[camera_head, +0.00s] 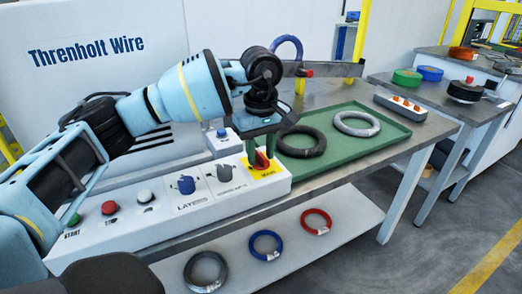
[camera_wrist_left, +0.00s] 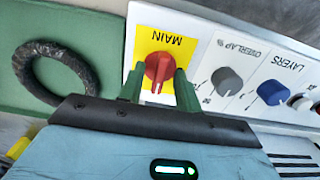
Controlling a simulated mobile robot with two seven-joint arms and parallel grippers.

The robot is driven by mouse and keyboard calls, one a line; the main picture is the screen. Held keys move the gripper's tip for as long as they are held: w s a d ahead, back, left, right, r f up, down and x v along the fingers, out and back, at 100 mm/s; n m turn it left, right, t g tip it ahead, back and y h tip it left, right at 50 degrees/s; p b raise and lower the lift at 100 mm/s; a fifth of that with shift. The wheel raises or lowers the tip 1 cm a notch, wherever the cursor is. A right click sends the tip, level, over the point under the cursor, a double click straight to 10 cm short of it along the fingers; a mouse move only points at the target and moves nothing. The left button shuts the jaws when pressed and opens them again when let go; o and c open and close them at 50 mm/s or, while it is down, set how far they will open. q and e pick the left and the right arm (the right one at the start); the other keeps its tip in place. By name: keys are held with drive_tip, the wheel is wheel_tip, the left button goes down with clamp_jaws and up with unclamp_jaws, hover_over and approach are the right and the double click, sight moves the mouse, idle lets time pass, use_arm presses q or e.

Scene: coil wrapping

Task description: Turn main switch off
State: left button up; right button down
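The main switch is a red rotary knob (camera_head: 261,160) on a yellow plate at the right end of the white control panel (camera_head: 165,222). In the left wrist view the red knob (camera_wrist_left: 158,68) sits under the upside-down word MAIN, its grip bar running roughly up and down the picture. My left gripper (camera_head: 260,148) is above the panel, pointing down at the knob. Its two green fingers (camera_wrist_left: 160,88) stand apart on either side of the knob's lower part. I cannot tell whether they touch it. My right gripper is not in view.
Grey OVERLAP (camera_wrist_left: 227,80) and blue LAYERS (camera_wrist_left: 271,92) knobs sit beside the switch. A green tray (camera_head: 384,145) with a black coil (camera_head: 301,141) and a silver coil (camera_head: 357,123) lies behind the panel. Several coils lie on the lower shelf (camera_head: 340,235).

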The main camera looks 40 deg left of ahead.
use_arm(q)
drive_tip(key=shift+c, duration=0.2)
clamp_jaws()
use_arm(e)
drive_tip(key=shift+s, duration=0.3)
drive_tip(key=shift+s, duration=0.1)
